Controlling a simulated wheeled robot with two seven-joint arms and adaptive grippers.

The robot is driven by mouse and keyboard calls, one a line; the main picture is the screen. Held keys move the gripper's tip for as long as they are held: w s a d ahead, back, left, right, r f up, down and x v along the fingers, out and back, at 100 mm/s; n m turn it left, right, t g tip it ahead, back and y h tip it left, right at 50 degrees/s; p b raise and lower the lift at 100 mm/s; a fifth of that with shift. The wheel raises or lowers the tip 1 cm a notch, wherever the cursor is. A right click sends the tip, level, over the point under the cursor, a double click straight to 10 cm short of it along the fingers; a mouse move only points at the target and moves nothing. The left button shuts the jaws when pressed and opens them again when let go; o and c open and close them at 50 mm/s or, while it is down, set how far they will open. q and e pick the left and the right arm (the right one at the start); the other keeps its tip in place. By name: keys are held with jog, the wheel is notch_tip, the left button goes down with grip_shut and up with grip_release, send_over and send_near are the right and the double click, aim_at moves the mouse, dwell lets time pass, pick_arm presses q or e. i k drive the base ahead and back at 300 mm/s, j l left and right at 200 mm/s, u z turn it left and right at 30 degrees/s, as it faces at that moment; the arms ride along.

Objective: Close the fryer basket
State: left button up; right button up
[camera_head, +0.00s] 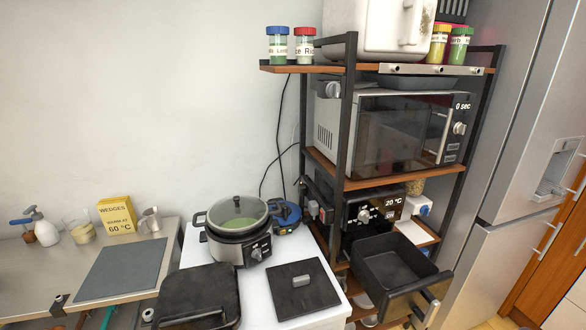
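The black fryer basket (372,262) is pulled out from the front of the fryer (350,240), on a lower shelf of the rack at the right. The basket looks empty, and its handle (430,306) points toward the lower right. The fryer's panel reads 20 °C. Neither of my grippers can be made out in the head view, and nothing is seen touching the basket.
A microwave (390,135) stands on the shelf above the fryer. Left of the basket, a white counter holds a slow cooker (238,222), a black appliance (198,292) and a black lidded item (312,290). A tall metal fridge (500,240) stands at the right.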

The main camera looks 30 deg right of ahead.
aim_at(398, 278)
jog(key=z, duration=2.15)
